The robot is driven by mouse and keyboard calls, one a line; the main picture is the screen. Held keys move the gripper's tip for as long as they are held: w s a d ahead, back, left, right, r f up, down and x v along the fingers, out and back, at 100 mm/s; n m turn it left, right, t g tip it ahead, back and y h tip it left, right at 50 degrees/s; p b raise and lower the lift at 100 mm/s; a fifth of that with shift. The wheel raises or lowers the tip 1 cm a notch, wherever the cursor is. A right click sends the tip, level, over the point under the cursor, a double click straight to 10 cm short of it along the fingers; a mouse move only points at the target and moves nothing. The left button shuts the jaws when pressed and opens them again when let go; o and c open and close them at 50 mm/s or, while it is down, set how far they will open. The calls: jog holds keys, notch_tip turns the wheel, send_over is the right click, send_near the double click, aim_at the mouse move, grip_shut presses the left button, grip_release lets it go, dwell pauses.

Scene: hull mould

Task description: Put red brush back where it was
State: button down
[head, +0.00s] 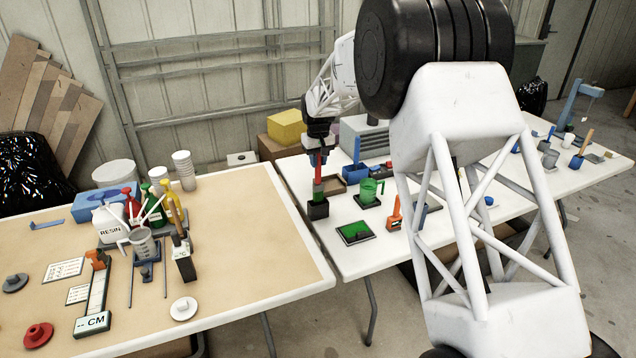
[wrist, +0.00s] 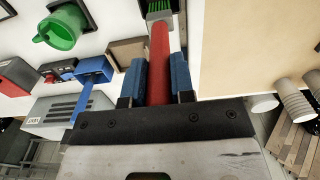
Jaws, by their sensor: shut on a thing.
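The red brush (head: 320,163) is upright on the white table, its green lower end down at a small black holder (head: 318,209). My gripper (head: 319,147) is above the holder and shut on the brush's red handle. In the wrist view the handle (wrist: 159,62) runs between the two blue fingers of my gripper (wrist: 158,80). The green bristles (wrist: 158,7) show at the top edge of that view, against the black holder. I cannot tell how deep the bristles sit in the holder.
A green mug (head: 369,190), a green pad on a black tray (head: 355,233) and an orange tool (head: 394,213) stand nearby on the right. A shallow brown tray (head: 357,175) lies behind. The tan table (head: 250,230) is on the left, its right part clear.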

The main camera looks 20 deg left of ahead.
aim_at(318, 176)
jog(key=shift+f, duration=0.75)
jog(key=shift+f, duration=2.65)
jog(key=c, duration=1)
grip_release()
jog(key=shift+o, duration=0.2)
notch_tip(318, 176, up, 12)
jog(key=shift+r, duration=0.15)
